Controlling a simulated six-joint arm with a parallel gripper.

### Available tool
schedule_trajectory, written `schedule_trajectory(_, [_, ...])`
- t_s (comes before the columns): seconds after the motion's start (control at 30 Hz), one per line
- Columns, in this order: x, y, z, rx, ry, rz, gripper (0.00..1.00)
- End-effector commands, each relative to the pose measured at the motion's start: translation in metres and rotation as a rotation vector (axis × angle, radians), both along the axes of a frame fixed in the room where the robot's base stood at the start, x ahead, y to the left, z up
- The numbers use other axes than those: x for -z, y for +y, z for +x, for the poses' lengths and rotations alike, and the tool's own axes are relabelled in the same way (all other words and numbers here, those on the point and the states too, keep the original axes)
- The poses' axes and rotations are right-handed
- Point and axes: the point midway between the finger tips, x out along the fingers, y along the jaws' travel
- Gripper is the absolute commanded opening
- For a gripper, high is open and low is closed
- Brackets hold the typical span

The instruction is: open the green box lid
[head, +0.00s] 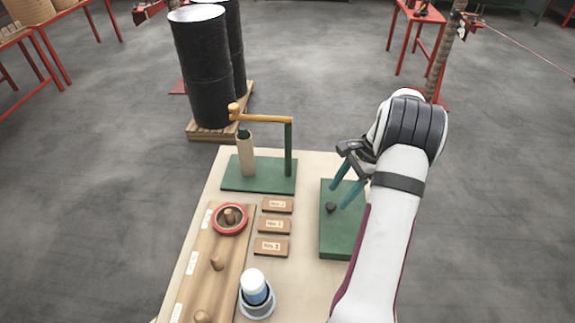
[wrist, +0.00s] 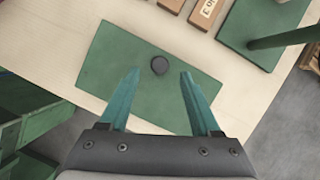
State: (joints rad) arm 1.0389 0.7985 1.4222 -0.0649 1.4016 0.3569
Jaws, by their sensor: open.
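The green box lid (head: 341,238) lies flat at the right side of the table, with a small dark round knob (head: 331,208) on it. In the wrist view the lid (wrist: 120,75) is below my gripper and its knob (wrist: 159,66) shows ahead of and between the fingertips. My gripper (head: 343,193) is open, with two teal fingers apart and nothing between them. It is over the lid; the exact height above the knob is hard to tell. In the wrist view my gripper (wrist: 160,74) points at the lid. My arm hides part of the lid's right side.
A green stand (head: 259,176) with a post and orange crank is at the table's back. Several wooden number blocks (head: 274,225) lie left of the lid. A wooden pegboard (head: 205,270) holds a red ring (head: 230,219). A white-and-blue bottle (head: 254,288) stands at the front.

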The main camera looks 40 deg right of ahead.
Motion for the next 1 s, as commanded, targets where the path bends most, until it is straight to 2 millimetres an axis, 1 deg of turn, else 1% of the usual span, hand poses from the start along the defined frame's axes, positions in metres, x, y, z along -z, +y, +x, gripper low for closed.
schedule_trajectory(0.03, [-0.012, -0.006, -0.002, 0.002, -0.002, -0.003, 0.64])
schedule_trajectory(0.1, [-0.031, -0.013, -0.005, 0.001, -0.003, -0.004, 0.64])
schedule_trajectory(0.4, [-0.109, -0.043, -0.017, 0.002, -0.002, -0.004, 0.64])
schedule_trajectory(0.43, [-0.115, -0.042, -0.016, -0.005, -0.003, -0.004, 0.64])
schedule_trajectory(0.5, [-0.122, -0.022, -0.006, -0.063, -0.005, -0.013, 0.64])
schedule_trajectory(0.57, [-0.129, -0.008, 0.001, -0.106, -0.008, -0.023, 0.64])
schedule_trajectory(0.7, [-0.142, 0.028, 0.013, -0.207, -0.015, -0.044, 0.64])
schedule_trajectory(0.87, [-0.155, 0.07, 0.022, -0.323, -0.027, -0.067, 0.64])
schedule_trajectory(0.9, [-0.158, 0.081, 0.024, -0.353, -0.031, -0.074, 0.64])
schedule_trajectory(1.0, [-0.164, 0.108, 0.025, -0.425, -0.039, -0.087, 0.64])
